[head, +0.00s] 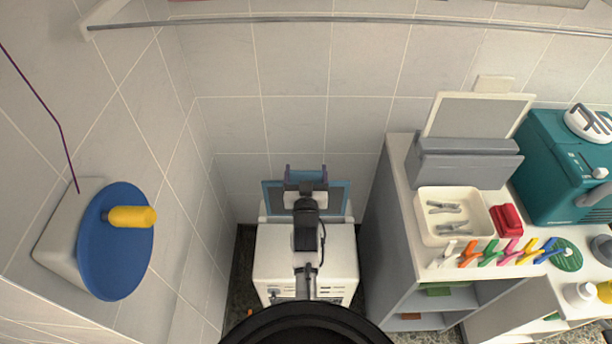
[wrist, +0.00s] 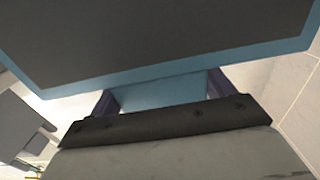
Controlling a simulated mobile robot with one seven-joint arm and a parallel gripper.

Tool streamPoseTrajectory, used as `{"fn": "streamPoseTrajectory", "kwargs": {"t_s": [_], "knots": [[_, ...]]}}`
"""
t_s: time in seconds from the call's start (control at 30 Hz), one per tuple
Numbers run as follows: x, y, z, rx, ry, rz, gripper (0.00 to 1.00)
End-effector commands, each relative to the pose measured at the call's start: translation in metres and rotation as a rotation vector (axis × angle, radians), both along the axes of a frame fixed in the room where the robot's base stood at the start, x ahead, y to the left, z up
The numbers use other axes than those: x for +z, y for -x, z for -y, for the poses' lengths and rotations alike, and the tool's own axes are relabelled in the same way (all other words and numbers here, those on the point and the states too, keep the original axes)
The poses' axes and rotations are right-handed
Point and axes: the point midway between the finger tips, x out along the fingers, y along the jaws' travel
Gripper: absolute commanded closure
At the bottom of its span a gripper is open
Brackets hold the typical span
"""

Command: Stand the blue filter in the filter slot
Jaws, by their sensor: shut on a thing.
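The blue filter (head: 337,200), a dark panel in a light blue frame, is held out over a white machine. In the wrist view the filter (wrist: 160,45) fills the top, with its blue edge toward me. My gripper (head: 306,175) is shut on it, and in the wrist view my gripper's dark fingers (wrist: 164,94) sit either side of a blue part at that edge. My arm hides the filter's middle in the head view. A grey holder (head: 463,165) stands on the right counter with a pale framed panel (head: 480,115) upright at its back. I cannot tell where its slot opening is.
The white machine (head: 262,265) stands below the filter, between the left wall and the counter. A cream tray (head: 425,232), red object (head: 507,219), coloured pegs (head: 490,252) and teal machine (head: 560,165) crowd the counter. A blue disc with a yellow handle (head: 110,255) juts from the left wall.

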Motion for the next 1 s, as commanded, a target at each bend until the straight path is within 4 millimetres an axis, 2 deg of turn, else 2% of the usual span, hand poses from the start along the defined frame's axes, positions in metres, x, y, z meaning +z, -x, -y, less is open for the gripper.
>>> {"fn": "streamPoseTrajectory", "kwargs": {"t_s": [0.8, 1.0], "knots": [[0.0005, -0.0007, 0.0, 0.0, 0.0, 0.001, 0.56], [-0.0065, -0.0007, 0.0, 0.0, 0.0, 0.001, 0.56]]}}
